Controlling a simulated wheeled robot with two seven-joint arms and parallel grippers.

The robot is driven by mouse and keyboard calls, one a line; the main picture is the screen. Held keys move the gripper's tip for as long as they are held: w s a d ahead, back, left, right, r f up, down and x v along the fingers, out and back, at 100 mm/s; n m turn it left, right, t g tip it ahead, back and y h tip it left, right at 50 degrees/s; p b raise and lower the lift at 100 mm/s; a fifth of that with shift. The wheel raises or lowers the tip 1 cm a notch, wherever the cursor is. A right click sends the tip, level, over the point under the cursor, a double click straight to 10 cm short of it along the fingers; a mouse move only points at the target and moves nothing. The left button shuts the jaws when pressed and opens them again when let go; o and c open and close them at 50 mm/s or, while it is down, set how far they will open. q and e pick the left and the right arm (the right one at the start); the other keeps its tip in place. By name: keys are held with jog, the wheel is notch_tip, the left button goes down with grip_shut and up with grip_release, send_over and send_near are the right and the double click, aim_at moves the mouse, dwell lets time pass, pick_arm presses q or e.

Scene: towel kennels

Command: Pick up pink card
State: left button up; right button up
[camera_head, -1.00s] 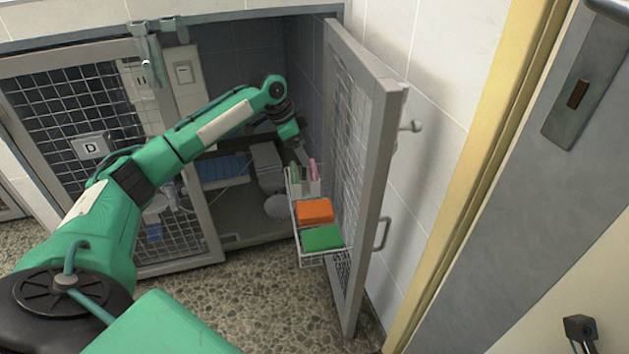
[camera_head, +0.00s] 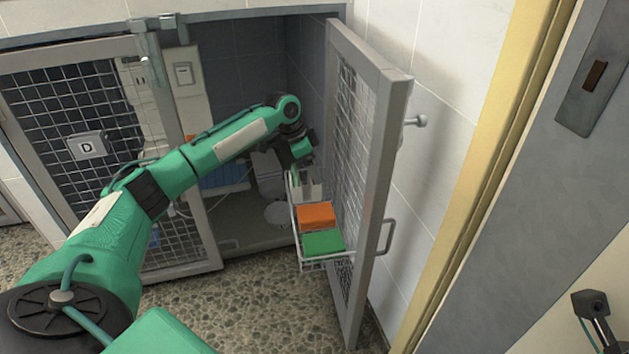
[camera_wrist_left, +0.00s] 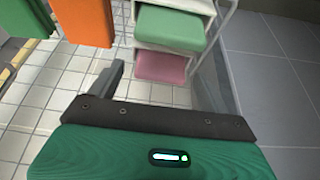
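The pink card (camera_wrist_left: 160,67) shows in the left wrist view, low in a white slotted holder (camera_wrist_left: 205,8), below a green card (camera_wrist_left: 170,29). In the head view the pink card is hidden behind my left gripper (camera_head: 305,165). That gripper is at the top of the white wire basket (camera_head: 297,235) on the open kennel door. In the wrist view its two fingers (camera_wrist_left: 160,88) stand apart with nothing between them, and the pink card lies just beyond.
The basket also holds an orange folded item (camera_head: 315,215) and a green one (camera_head: 323,242). The mesh door (camera_head: 390,150) stands open close to the right of my left gripper. A closed kennel door with a D plate (camera_head: 87,146) is at left. The speckled floor (camera_head: 265,300) is clear.

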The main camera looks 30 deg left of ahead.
pick_arm(q)
jog(key=c, duration=1.3)
jog(key=shift+o, duration=0.2)
jog(key=shift+r, duration=0.1)
